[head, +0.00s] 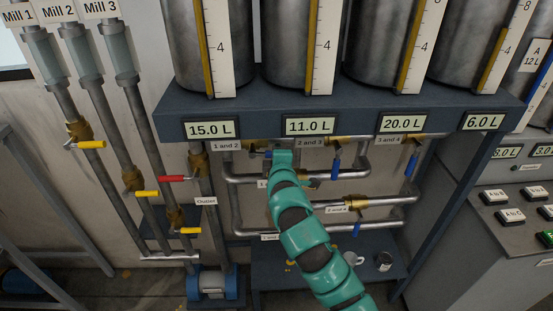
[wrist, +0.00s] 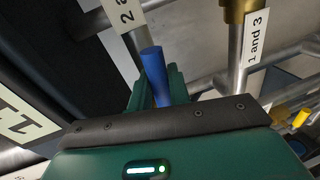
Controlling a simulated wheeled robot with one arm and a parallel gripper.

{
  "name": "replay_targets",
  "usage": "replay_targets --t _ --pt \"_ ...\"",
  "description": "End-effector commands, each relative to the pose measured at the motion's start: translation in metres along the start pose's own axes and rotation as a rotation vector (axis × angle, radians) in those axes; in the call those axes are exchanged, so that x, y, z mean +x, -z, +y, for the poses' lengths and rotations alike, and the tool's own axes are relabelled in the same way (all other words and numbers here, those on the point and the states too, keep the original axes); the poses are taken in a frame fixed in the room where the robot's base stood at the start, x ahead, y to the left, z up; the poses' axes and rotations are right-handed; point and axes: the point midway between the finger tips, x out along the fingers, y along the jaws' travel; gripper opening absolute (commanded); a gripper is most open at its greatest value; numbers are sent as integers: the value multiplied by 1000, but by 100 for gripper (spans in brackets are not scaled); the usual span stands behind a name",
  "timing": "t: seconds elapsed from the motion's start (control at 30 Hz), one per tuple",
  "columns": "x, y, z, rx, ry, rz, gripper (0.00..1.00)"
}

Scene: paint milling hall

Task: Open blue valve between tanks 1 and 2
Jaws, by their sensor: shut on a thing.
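In the head view, the brass valve (head: 253,146) beside the "1 and 2" label (head: 225,145) sits under the shelf with the tanks. Its blue handle (head: 267,154) shows as a short piece reaching sideways to my gripper (head: 282,156). In the wrist view, the blue handle (wrist: 154,74) stands between the teal fingers of my gripper (wrist: 160,85), which is shut on it. The fingers and arm hide part of the handle and the pipes behind. The displays under the first two tanks read 15.0 L (head: 211,129) and 11.0 L (head: 309,126).
Other blue handles hang close by, at the "2 and 3" valve (head: 335,170) and the "3 and 4" valve (head: 410,162). A red outlet handle (head: 172,179) and yellow mill handles (head: 91,145) are to the left. The shelf edge (head: 350,107) overhangs my gripper.

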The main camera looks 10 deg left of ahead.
Motion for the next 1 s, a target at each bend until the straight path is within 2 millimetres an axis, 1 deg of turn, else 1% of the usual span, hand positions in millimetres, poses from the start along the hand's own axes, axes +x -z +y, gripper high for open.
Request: replay_targets --t 0.1,0.3,0.77,0.8,0.87,0.9,1.0 --pt "-1 0 5 -48 -3 -9 0" --pt "-2 1 8 -92 -4 -17 0" --pt "-2 0 10 -103 -5 -20 0" --pt "-2 0 10 -103 -5 -20 22" --pt "-2 0 9 -102 -4 -20 34" --pt "-2 0 9 -102 -4 -20 38" --pt "-2 0 9 -102 -3 -20 38"
